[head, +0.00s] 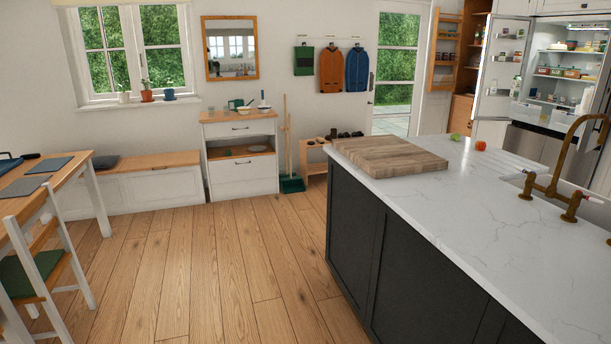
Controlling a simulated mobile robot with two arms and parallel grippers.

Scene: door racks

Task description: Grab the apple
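A small round red-orange fruit (480,145), which looks like an apple or a tomato, sits on the white marble counter (440,215) of the kitchen island, near its far edge. A small green fruit (455,137) lies to its left, behind the wooden cutting board; I cannot tell which of the two is the apple. Both are small in the head view and stand apart from each other. Neither of my grippers shows in this view.
A thick wooden cutting board (385,157) lies on the island's left end. A brass faucet (565,180) rises beside the sink at right. An open fridge (560,75) stands behind. The wooden floor (220,265) left of the island is clear; a table (35,185) stands far left.

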